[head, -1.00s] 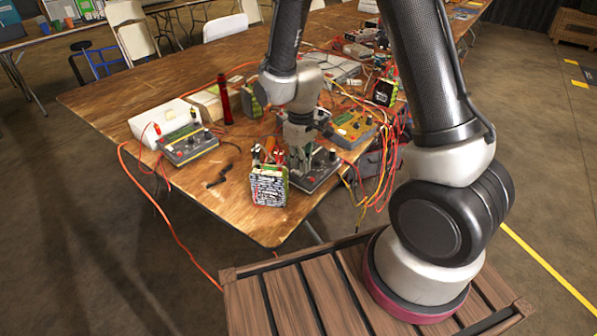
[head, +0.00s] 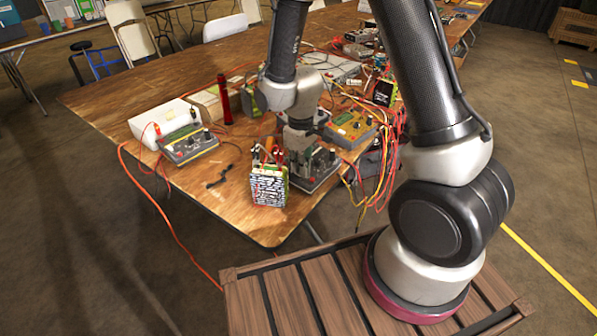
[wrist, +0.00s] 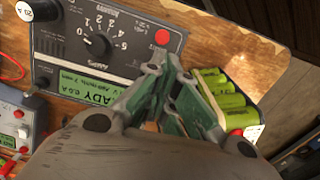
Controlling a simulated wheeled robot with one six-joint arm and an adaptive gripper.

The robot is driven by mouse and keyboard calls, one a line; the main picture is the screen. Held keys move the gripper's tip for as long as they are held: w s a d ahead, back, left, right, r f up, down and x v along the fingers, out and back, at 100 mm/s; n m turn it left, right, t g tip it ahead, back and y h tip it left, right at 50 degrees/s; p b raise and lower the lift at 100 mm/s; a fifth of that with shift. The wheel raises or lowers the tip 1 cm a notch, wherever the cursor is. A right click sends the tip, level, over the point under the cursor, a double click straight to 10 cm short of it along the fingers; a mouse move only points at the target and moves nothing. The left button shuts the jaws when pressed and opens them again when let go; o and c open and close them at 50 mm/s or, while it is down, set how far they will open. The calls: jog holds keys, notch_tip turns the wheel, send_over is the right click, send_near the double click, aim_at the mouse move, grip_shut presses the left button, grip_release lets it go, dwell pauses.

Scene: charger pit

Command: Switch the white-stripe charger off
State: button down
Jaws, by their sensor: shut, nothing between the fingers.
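A dark grey charger (wrist: 108,45) fills the upper left of the wrist view. The same charger (head: 325,172) shows partly in the head view, near the table's front edge. My gripper (wrist: 172,67) is shut and empty, its fingertips over the charger's right part, just below the red button in the picture. I cannot tell whether they touch. My gripper's own body hides the charger's lower part.
A battery pack with green cells (wrist: 222,95) stands right beside my fingers; in the head view it (head: 268,187) is at the charger's left. Another grey charger (head: 188,146) and a yellow one (head: 350,128) stand on the wooden table (head: 110,95). Loose cables lie around.

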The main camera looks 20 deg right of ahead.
jog(key=shift+r, duration=3.5)
jog(key=s+d+r+m+t, duration=0.2)
jog(key=s+d+r+m, duration=0.1)
jog(key=s+d+r, duration=0.4)
jog(key=s+d+r+m+t, duration=0.2)
jog(key=s+d+r+m, duration=0.2)
jog(key=s+d+r, duration=0.4)
jog(key=s+v, duration=0.1)
jog(key=v, duration=0.7)
jog(key=shift+s+r, duration=0.15)
